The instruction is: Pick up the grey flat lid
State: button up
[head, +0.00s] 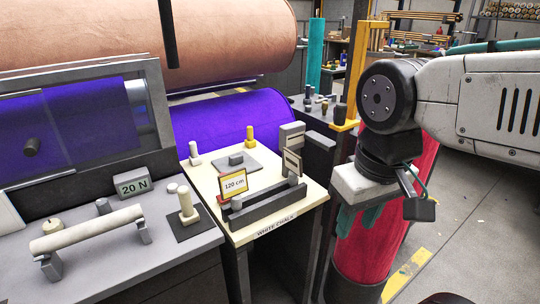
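The grey flat lid (237,168) appears to be the thin square plate with a small block-like knob on top. It lies flat toward the back of the cream table (213,191), among small pegs. My gripper (358,222) hangs to the right of this table, in front of a red roll, with its teal fingers pointing down. The fingers look apart, with nothing visible between them. My gripper is well to the right of the lid and not touching it.
The red roll (385,250) stands right of the table.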

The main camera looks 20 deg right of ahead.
aim_at(227, 164)
jog(key=z, duration=0.15)
jog(key=i, duration=1)
jog(key=u, duration=0.55)
